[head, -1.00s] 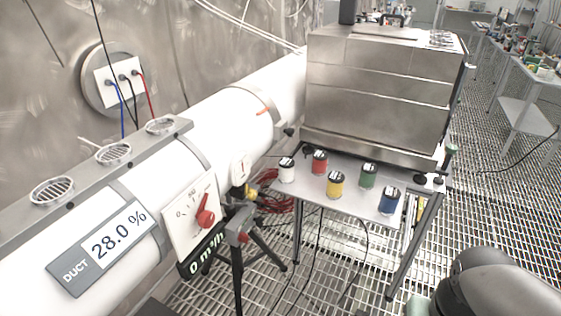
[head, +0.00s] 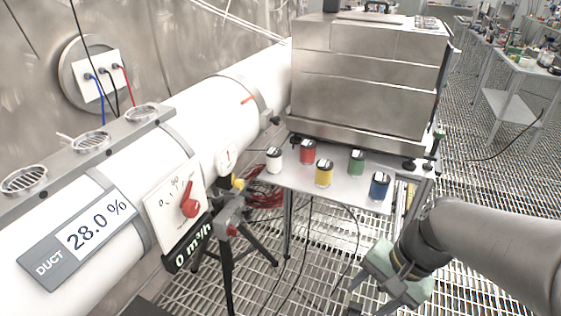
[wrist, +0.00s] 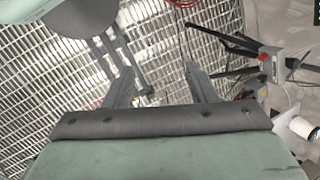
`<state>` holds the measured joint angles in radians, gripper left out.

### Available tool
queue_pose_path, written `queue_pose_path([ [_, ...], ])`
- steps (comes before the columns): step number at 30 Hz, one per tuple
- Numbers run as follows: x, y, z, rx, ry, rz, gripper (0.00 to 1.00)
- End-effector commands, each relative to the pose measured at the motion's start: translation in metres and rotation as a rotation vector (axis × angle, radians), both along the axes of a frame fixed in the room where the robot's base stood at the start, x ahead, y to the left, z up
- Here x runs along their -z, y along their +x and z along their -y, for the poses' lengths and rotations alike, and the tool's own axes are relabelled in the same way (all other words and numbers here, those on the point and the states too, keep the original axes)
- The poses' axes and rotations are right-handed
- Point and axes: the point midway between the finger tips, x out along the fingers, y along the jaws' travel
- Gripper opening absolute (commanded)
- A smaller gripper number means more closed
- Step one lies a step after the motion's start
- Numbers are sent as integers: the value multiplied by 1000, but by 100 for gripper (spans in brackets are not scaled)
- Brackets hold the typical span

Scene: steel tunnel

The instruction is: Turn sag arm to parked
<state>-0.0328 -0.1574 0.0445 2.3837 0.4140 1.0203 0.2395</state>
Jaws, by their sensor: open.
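No part is readably labelled "sag arm" or "parked", so I cannot tell which one it is. A red pointer knob (head: 190,207) sits on a white scale plate (head: 165,215) on the duct, its pointer tilted up. Beyond it is a small white dial (head: 227,157). My gripper (head: 385,283) is at the lower right of the head view, low over the grating and apart from these. In the wrist view my gripper (wrist: 163,88) is open and empty; part of the tripod (wrist: 270,65) shows at right.
A steel table (head: 335,185) holds several coloured cans and a large steel box (head: 365,80). The white duct (head: 210,95) runs along the wall, with a display (head: 90,235) reading 28.0 %. Cables hang by the table. Grating floor lies open at right.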

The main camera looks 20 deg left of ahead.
Motion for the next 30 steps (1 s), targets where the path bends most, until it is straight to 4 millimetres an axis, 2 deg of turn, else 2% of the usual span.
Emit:
queue_pose_path([
  [1,30,22,-28,125,101,-87,52],
  [3,41,55,-69,317,258,-226,52],
  [7,53,124,-135,627,546,-524,52],
  [10,57,175,-167,804,739,-753,52],
  [12,58,205,-180,892,847,-891,52],
  [15,57,235,-188,966,955,-1035,52],
  [18,54,251,-191,999,1011,-1110,52],
  [23,51,256,-203,1007,1026,-1131,52],
  [30,53,260,-250,1005,1022,-1128,52],
])
